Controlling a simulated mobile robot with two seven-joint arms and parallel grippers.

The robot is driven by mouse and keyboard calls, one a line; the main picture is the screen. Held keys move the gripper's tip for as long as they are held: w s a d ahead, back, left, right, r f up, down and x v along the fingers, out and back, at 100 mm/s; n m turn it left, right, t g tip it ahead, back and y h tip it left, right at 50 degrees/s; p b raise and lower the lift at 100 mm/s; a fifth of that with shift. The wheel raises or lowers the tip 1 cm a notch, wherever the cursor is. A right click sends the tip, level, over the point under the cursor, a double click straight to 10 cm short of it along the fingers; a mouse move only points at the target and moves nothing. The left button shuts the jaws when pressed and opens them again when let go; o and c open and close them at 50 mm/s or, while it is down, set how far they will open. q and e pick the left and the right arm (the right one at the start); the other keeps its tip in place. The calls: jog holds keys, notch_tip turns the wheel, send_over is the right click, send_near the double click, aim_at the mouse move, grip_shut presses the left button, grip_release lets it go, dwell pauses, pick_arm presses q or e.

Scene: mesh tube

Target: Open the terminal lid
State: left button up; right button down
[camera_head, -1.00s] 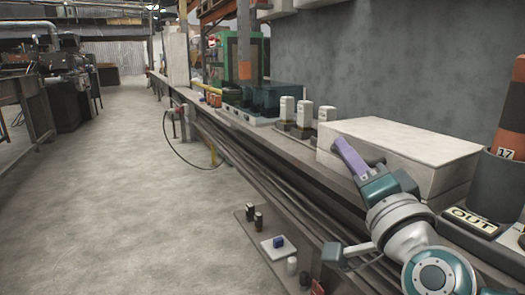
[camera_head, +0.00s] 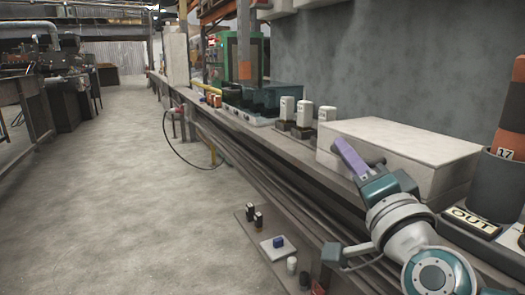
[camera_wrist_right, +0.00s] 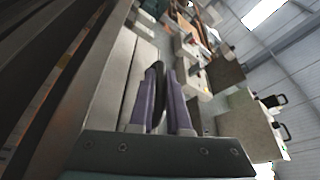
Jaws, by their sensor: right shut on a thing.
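The terminal lid seems to be the pale flat top (camera_head: 405,143) of a long box on the bench, and it looks closed in the head view. My right gripper (camera_head: 345,150) has purple fingers and is at the box's near left side. In the right wrist view, the fingers (camera_wrist_right: 165,95) are close together around a dark, curved, handle-like piece (camera_wrist_right: 156,75). The pale surface beside it shows there too (camera_wrist_right: 119,75). What the dark piece is fixed to is partly hidden by the fingers. My left gripper is not in view.
White-topped posts (camera_head: 304,117) stand left of the box. A dark holder (camera_head: 498,188) with an orange and black cylinder and an OUT label (camera_head: 474,218) stand to the right. A low shelf (camera_head: 250,232) holds small blocks. The floor at left is open.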

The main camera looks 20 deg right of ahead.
jog(key=r+m+p, duration=0.1)
jog(key=r+p, duration=0.2)
jog(key=p, duration=0.1)
jog(key=r+m+g+p, duration=0.1)
jog(key=r+m+p, duration=0.1)
jog(key=r+p, duration=0.1)
jog(key=r+m+p, duration=0.1)
jog(key=r+p, duration=0.1)
jog(key=p, duration=0.3)
jog(key=shift+d+r+m+g+h, duration=0.3)
jog(key=shift+r+m, duration=0.1)
jog(key=d+r+m+g+y+p, duration=0.25)
jog(key=d+r+m+p, duration=0.75)
jog(key=p, duration=0.7)
jog(key=shift+w+d+r+m+g+y+b, duration=0.25)
jog(key=shift+d+m+b, duration=0.1)
jog(key=shift+d, duration=1.3)
jog(key=shift+w+d+r+m+g+y+b, duration=0.2)
jog(key=shift+w+d+r+m+g+b, duration=0.1)
jog(key=shift+d, duration=1.3)
jog(key=shift+w+d+r+m+g+y+b, duration=0.25)
jog(key=shift+d+m, duration=0.1)
jog(key=shift+d, duration=1.3)
jog(key=c, duration=1.2)
grip_release()
jog(key=shift+o, duration=0.2)
